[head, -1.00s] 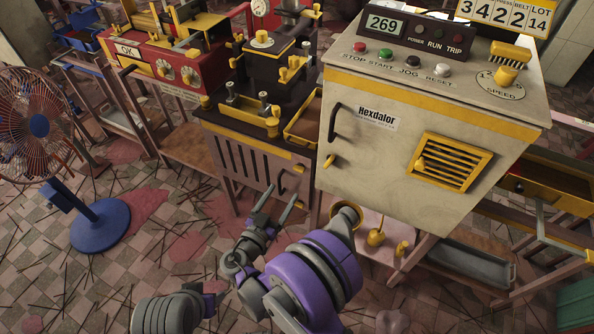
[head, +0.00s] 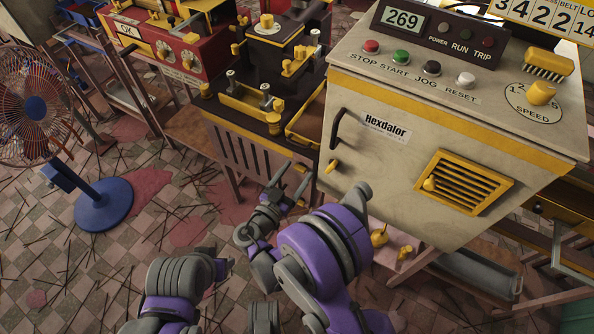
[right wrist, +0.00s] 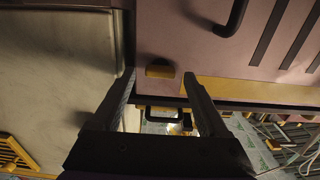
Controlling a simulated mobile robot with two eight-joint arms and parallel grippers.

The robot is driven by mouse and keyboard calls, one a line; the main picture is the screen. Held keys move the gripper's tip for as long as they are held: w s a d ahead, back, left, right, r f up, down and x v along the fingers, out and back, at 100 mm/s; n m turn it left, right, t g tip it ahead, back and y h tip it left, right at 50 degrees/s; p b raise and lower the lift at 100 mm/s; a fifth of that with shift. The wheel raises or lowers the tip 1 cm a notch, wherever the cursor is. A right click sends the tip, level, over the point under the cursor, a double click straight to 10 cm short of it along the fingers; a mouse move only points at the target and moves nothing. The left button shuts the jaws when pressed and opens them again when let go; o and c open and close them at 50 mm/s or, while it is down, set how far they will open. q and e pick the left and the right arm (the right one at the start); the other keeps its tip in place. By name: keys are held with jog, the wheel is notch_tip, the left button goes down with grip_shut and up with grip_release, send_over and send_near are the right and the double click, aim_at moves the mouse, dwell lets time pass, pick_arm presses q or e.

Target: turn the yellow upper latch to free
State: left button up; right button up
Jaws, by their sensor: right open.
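A small yellow latch (right wrist: 160,70) sits near the edge of the dark slotted door in the right wrist view, which appears upside down. My right gripper (head: 292,178) is open and empty in front of that door. In the right wrist view its fingertips (right wrist: 157,82) lie either side of the latch; I cannot tell whether they touch it. In the head view the gripper covers this part of the door, and a lower yellow latch (head: 300,203) shows just below the fingers.
The pale Hexdalor cabinet (head: 400,165) stands close on the right, with its own yellow latch (head: 331,166) and black handle (head: 337,128). The door's black handle (right wrist: 235,15) is near the fingers. A fan (head: 95,200) stands left on open floor.

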grip_shut()
dwell(0.4)
jog(key=n, duration=0.4)
jog(key=shift+b, duration=0.35)
jog(key=n, duration=0.3)
jog(key=shift+w+a+f+n+b, duration=0.1)
jog(key=shift+n+b, duration=0.2)
jog(key=n, duration=0.4)
jog(key=shift+b, duration=0.35)
jog(key=shift+a+n, duration=0.1)
jog(key=shift+n, duration=1.7)
